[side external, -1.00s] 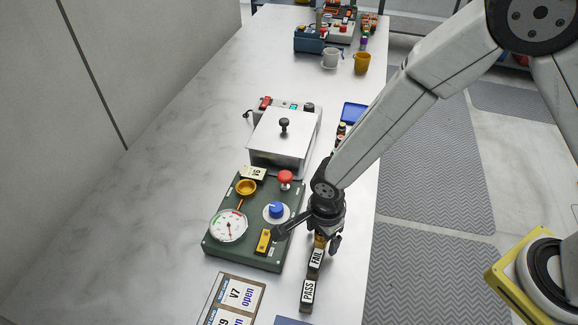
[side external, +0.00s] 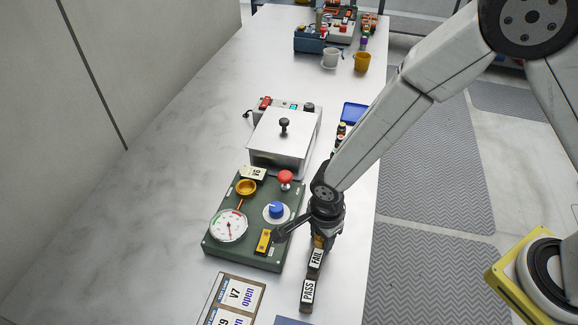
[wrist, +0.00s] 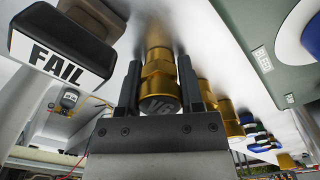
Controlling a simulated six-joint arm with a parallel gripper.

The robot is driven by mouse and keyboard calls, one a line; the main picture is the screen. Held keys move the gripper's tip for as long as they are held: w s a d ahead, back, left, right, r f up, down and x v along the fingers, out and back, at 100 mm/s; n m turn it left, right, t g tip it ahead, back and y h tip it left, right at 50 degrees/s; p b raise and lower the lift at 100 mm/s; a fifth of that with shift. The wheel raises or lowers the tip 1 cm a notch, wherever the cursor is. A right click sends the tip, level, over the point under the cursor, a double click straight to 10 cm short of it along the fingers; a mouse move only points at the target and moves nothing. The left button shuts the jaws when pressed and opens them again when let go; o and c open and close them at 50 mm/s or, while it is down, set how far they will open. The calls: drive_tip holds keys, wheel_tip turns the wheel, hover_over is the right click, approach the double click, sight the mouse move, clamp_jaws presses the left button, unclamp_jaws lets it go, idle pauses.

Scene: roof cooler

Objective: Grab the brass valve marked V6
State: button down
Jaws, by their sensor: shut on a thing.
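The brass valve marked V6 (wrist: 160,82) stands between my gripper's two dark fingers in the wrist view, its marked end face toward the camera. My gripper (wrist: 160,92) is shut on it, one finger on each side. In the side external view my gripper (side external: 322,238) points down beside the right edge of the green panel, and only a small brass patch of the valve (side external: 319,242) shows below it. I cannot tell whether the valve still touches the table.
Blocks marked FAIL (side external: 316,258) and PASS (side external: 308,291) stand close by in front. The green panel (side external: 225,250) is just left, with a gauge and knobs. More brass pieces (wrist: 228,115) line up behind the valve. A lidded metal box (side external: 280,140) stands farther back. The left tabletop is clear.

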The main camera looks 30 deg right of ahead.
drive_tip(key=shift+r, duration=0.15)
drive_tip(key=shift+r, duration=0.8)
drive_tip(key=s+d+r, duration=0.6)
drive_tip(key=s+r, duration=0.5)
drive_tip(key=s, duration=0.1)
drive_tip(key=shift+s+d, duration=0.2)
drive_tip(key=shift+s, duration=0.05)
